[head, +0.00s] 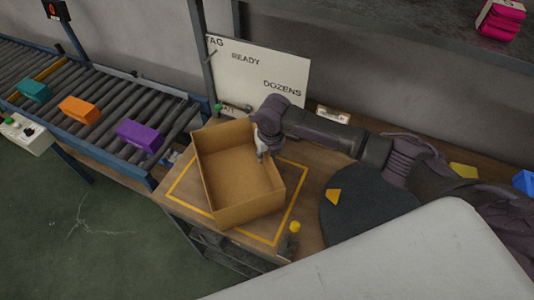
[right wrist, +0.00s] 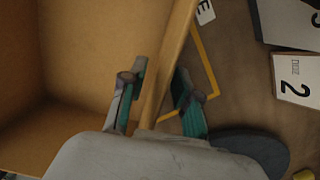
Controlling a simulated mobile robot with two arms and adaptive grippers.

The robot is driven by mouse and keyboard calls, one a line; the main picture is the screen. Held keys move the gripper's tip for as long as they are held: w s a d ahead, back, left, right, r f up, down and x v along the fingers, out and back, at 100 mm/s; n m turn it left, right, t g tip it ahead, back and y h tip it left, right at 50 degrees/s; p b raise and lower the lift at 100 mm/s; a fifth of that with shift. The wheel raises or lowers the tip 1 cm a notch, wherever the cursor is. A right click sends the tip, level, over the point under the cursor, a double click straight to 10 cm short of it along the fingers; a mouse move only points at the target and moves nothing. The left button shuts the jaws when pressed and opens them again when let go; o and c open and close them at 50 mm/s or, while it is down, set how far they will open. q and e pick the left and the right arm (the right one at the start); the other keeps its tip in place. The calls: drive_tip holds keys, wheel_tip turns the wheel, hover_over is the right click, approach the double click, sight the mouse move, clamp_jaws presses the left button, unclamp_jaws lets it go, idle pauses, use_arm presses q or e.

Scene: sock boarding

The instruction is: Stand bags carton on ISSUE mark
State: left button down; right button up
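The open brown carton (head: 240,180) stands upright on the wooden table, empty inside, within and partly over a yellow square outline (head: 297,205). My right gripper (head: 261,150) is at the carton's far right wall. In the right wrist view, its two fingers (right wrist: 157,100) straddle that wall (right wrist: 168,65), one inside and one outside. A gap shows between the outer finger and the wall, so it looks open. Part of the yellow outline (right wrist: 205,65) shows beside the wall, near a white label ending in "E" (right wrist: 205,12). My left gripper is not in view.
A roller conveyor (head: 105,118) at the left carries teal, orange and purple packs. A white board (head: 258,72) leans behind the carton. A dark round mat (head: 365,208) lies to the right. A small yellow-topped bottle (head: 292,238) stands at the table's front edge.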

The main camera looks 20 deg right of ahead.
wheel_tip(320, 180, up, 12)
drive_tip(key=s+b, duration=0.1)
drive_tip(key=shift+s+d+b, duration=0.15)
drive_tip(key=shift+s+b, duration=0.2)
drive_tip(key=shift+s, duration=0.05)
idle(0.4)
